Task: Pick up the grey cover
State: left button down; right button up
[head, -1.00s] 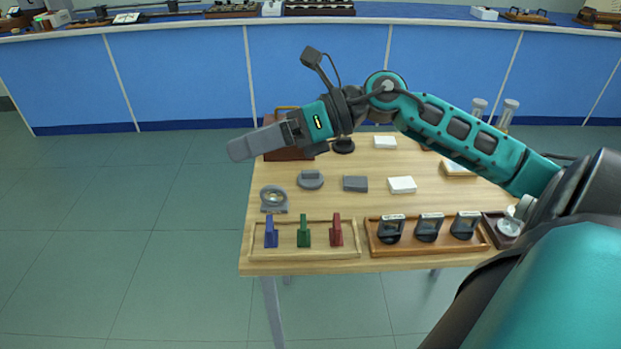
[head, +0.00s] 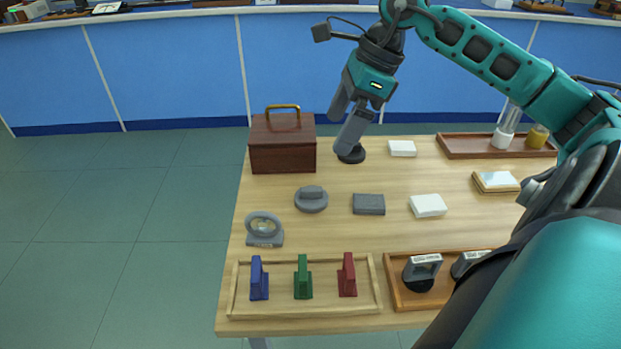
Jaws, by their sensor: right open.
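A round grey cover (head: 311,200) with a raised grip bar on top lies flat on the wooden table (head: 335,228), left of the middle. My right gripper (head: 341,125) points down over the back of the table, its two fingers apart with nothing between them. It is behind and a little right of the grey cover, not touching it. One fingertip overlaps a black round piece (head: 352,157) in the picture. My left gripper is out of view.
A dark wooden box (head: 283,147) with a brass handle stands at the back left. A flat grey block (head: 369,204) lies right of the cover, and a ring-shaped stand (head: 264,229) stands front left. A tray (head: 378,291) holds blue, green and red pieces.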

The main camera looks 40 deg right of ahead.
jog(key=f, duration=0.2)
jog(key=b, duration=0.2)
send_over(314, 189)
jog(key=s+d, duration=0.1)
notch_tip(314, 189, down, 7)
jog(key=shift+d+f, duration=0.1)
jog(key=x, duration=0.5)
jog(key=shift+s+d+f, duration=0.1)
jog(key=shift+d+f, duration=0.05)
jog(key=shift+f, duration=0.05)
jog(key=c, duration=1.1)
jog(key=shift+r, duration=0.1)
